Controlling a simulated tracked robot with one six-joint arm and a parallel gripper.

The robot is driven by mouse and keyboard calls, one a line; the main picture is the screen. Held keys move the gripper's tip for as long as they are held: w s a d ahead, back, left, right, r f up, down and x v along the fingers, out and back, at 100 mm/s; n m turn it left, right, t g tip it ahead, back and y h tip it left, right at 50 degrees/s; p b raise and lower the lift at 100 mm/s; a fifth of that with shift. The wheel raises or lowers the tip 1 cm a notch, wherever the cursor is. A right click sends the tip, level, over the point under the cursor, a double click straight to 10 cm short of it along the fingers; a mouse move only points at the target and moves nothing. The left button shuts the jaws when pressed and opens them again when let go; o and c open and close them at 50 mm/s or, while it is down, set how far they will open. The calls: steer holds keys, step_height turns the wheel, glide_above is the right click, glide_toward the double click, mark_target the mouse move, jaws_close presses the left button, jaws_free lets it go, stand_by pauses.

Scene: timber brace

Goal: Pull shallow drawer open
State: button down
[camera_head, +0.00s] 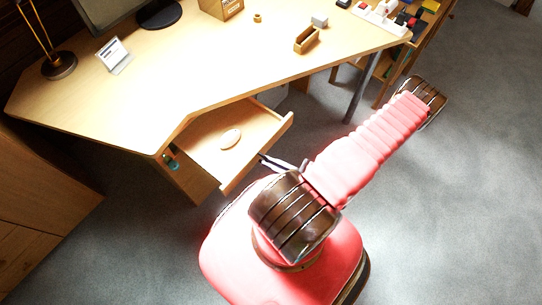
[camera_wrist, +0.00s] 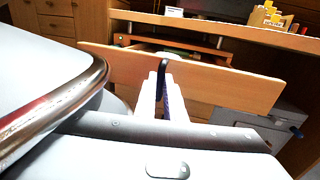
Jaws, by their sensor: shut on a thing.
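The shallow drawer (camera_head: 205,150) hangs open under the front edge of the desk. Its inside shows from above, with a pale oval object lying on its floor. My gripper (camera_head: 267,159) is at the middle of the drawer's front panel. In the wrist view the light wooden front panel (camera_wrist: 225,84) spans the picture. My gripper (camera_wrist: 163,85) is shut on a dark handle (camera_wrist: 165,63) at the middle of that panel. The fingers partly hide the handle.
The wooden desk (camera_head: 120,105) holds a lamp (camera_head: 58,65), a small card stand (camera_head: 114,54) and a small wooden tray (camera_head: 306,40). A metal desk leg (camera_head: 362,88) stands at the right. Grey carpet (camera_head: 460,200) is clear at right.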

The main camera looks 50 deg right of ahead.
steer(key=c, duration=1.8)
jaws_free()
steer(key=shift+c, duration=0.2)
steer(key=v, duration=1.4)
steer(key=shift+w+f, duration=0.1)
